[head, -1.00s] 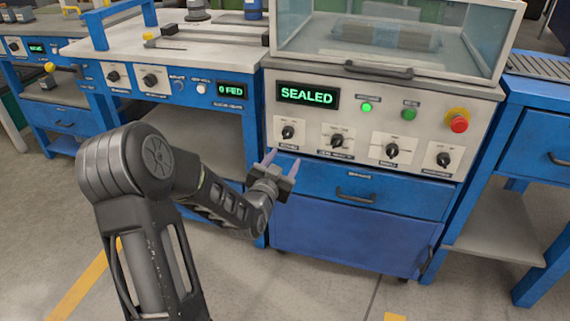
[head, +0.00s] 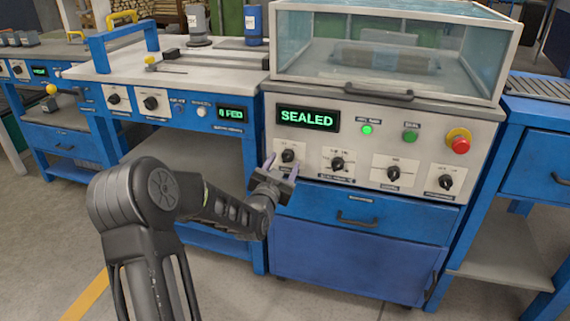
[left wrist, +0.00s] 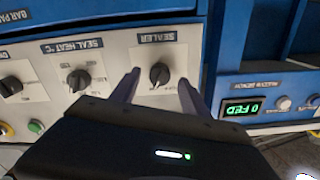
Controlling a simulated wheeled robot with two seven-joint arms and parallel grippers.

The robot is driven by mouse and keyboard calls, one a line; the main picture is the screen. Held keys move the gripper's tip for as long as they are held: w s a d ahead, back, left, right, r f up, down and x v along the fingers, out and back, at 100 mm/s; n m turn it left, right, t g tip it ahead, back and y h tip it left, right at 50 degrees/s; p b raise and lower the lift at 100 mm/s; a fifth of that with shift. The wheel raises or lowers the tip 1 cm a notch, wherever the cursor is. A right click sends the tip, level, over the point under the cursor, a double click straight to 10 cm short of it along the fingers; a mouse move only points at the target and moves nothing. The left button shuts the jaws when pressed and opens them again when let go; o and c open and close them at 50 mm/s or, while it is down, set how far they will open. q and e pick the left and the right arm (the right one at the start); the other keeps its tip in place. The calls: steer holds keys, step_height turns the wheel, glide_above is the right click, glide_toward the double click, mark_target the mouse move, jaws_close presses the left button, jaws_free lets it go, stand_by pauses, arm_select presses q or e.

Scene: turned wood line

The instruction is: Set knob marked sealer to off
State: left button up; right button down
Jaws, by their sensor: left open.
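The sealer knob (head: 288,155) is the leftmost black knob on the pale front panel of the sealing machine. In the left wrist view the picture is upside down, and the knob (left wrist: 160,75) sits below a label reading SEALER. Its exact pointer setting is too small to tell. My left gripper (head: 281,165) is open and empty in front of the knob. In the left wrist view its two fingers stand on either side of the knob, seemingly without touching it. My right gripper is not in view.
A display (head: 308,118) on the machine reads SEALED. To its right are a lit green lamp (head: 367,129), a darker green button (head: 410,136) and a red stop button (head: 460,144). Several other knobs, including the seal heat knob (left wrist: 79,80), share the panel. A drawer handle (head: 357,219) protrudes below.

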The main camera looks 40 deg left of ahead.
arm_select(q)
steer(key=shift+x, duration=0.9)
steer(key=shift+c, duration=0.4)
jaws_close()
